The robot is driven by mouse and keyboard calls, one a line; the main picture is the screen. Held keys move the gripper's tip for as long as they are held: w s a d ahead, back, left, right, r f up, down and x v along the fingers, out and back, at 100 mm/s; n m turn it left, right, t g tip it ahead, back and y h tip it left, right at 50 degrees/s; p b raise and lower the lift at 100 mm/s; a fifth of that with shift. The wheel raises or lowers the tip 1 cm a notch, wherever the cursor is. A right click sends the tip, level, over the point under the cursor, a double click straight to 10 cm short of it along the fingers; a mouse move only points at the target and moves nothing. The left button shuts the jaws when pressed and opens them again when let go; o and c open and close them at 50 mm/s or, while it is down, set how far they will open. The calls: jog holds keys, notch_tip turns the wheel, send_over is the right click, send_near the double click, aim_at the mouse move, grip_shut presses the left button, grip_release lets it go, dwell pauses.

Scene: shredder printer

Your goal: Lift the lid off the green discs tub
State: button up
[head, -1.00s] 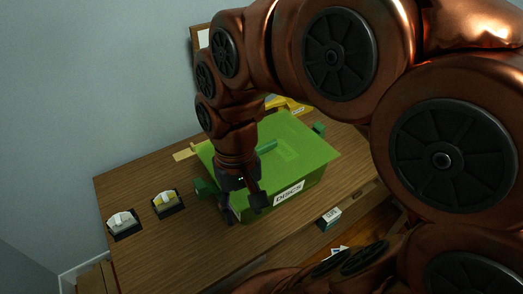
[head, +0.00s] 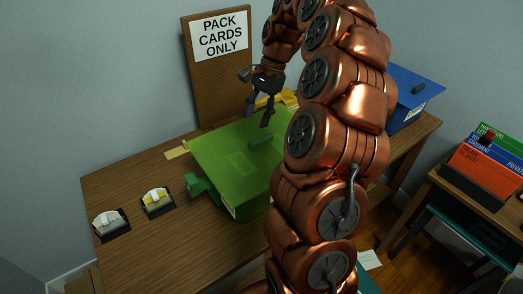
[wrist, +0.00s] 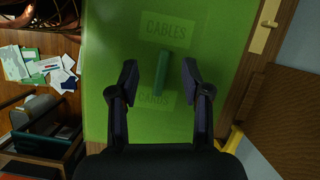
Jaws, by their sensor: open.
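The green discs tub (head: 238,208) stands on the wooden table with its flat green lid (head: 222,150) on top. A dark green bar handle (head: 261,140) sits in the lid's middle. My gripper (head: 258,119) is open and empty, pointing down over the lid near the handle. In the wrist view, my fingers (wrist: 160,82) appear on either side of the handle (wrist: 162,68), with gaps on both sides. I cannot tell the fingertips' exact height above the lid (wrist: 110,40). My arm hides the tub's right part in the head view.
A board reading "PACK CARDS ONLY" (head: 218,70) stands behind the tub. A blue lidded box (head: 408,92) stands at right. Bare table (head: 190,245) lies in front.

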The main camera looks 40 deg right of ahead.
aim_at(262, 138)
jog(key=d+m, duration=0.1)
jog(key=d, duration=0.1)
jog(key=d+f, duration=0.1)
jog(key=d+f+m, duration=0.1)
jog(key=d, duration=0.1)
jog(key=shift+w+d+f+m, duration=0.1)
jog(key=shift+d+f+m, duration=0.15)
jog(key=shift+d+m, duration=0.05)
jog(key=shift+w+a+p+x, duration=0.15)
jog(key=shift+p+x, duration=0.15)
jog(key=shift+x, duration=1.3)
jog(key=shift+w+a+p+x, duration=0.15)
jog(key=shift+p+x, duration=0.15)
jog(key=shift+x, duration=1.3)
jog(key=shift+a+f, duration=0.15)
jog(key=shift+f, duration=0.35)
jog(key=shift+c, duration=0.3)
grip_shut()
